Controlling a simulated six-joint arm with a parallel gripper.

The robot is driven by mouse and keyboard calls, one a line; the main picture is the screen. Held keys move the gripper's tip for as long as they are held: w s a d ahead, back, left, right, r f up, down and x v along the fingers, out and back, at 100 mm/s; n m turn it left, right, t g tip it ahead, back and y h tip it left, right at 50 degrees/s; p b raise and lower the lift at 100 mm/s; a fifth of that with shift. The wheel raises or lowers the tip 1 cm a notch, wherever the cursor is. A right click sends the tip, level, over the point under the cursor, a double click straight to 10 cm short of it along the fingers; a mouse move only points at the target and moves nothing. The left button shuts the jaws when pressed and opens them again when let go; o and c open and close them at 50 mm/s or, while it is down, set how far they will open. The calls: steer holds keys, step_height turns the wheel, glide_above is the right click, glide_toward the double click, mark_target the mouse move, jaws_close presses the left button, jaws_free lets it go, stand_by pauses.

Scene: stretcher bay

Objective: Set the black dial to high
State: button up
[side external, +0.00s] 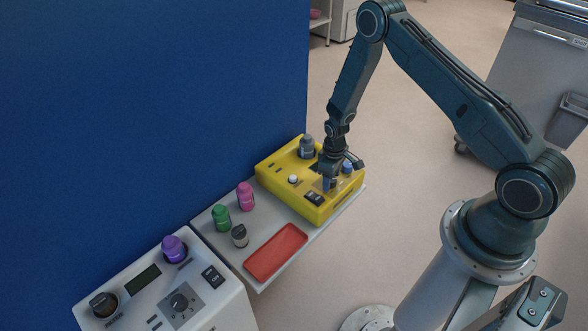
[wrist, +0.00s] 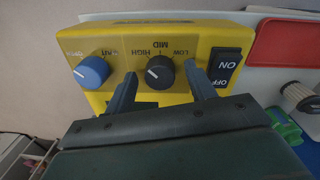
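The black dial (wrist: 160,72) sits on the yellow box (wrist: 225,38), below the upside-down labels LOW, MID and HIGH in the wrist view. Its white mark is on the left and points leftward, on the HIGH side; I cannot tell whether it lines up with HIGH. My gripper (wrist: 163,90) is open, with one finger on each side of the dial and visible gaps between. In the side external view my gripper (side external: 334,183) is low over the yellow box (side external: 317,214) and hides the dial.
A blue dial (wrist: 91,72) and an ON/OFF switch (wrist: 225,70) flank the black dial closely.

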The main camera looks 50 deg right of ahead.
steer(key=shift+r, duration=0.1)
step_height(320, 180, up, 14)
steer(key=shift+a+f, duration=0.2)
steer(key=shift+a, duration=0.1)
stand_by(0.7)
steer(key=s+a+r+m+t, duration=0.1)
steer(key=s+a+r, duration=0.2)
steer(key=r, duration=0.8)
steer(key=s+a+r+t, duration=0.2)
steer(key=s+r, duration=0.1)
steer(key=r, duration=0.9)
steer(key=s+a+r, duration=0.1)
steer(key=s+r, duration=0.2)
steer(key=s, duration=0.3)
steer(key=s+a+r+m+t, duration=0.1)
steer(key=s+a+r, duration=0.1)
steer(key=s, duration=0.4)
steer(key=s+a+r+t, duration=0.1)
steer(key=s+r, duration=0.3)
steer(key=s, duration=0.2)
steer(key=shift+s+a+r+y, duration=0.25)
steer(key=shift+a+r+y, duration=0.05)
steer(key=shift+a+r, duration=0.05)
